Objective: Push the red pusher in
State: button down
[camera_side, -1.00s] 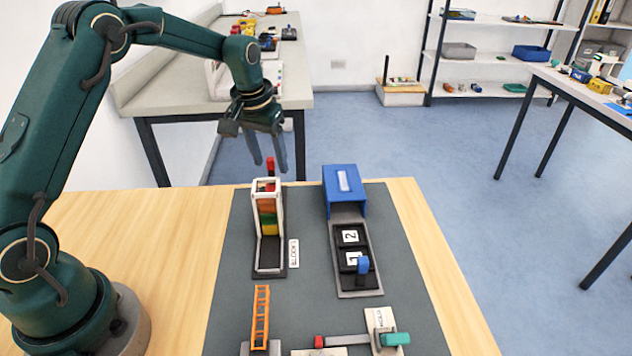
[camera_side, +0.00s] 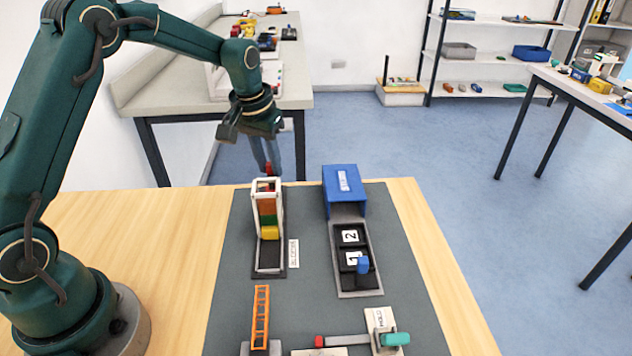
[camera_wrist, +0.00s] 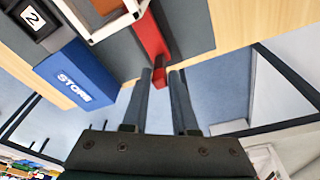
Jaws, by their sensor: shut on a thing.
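The red pusher (camera_side: 268,169) sticks out at the far end of a white-framed block tower (camera_side: 280,200). In the wrist view the pusher (camera_wrist: 149,36) is a long red bar with a small upright tab at its near end. My gripper (camera_side: 268,172) is shut on that tab; in the wrist view my gripper (camera_wrist: 161,72) has one finger on each side of it. The tower holds stacked blocks, with a green block (camera_side: 269,221) and a yellow block (camera_side: 270,232) low down. The inner end of the pusher is hidden.
A blue store box (camera_side: 345,200) stands right of the tower, with numbered tiles and a blue peg (camera_side: 363,265) before it.

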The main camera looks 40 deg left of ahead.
jog(key=shift+s+d+r, duration=0.1)
jog(key=shift+s+d, duration=1.3)
jog(key=shift+d, duration=0.05)
jog(key=c, duration=0.7)
grip_release()
jog(key=shift+r, duration=3.45)
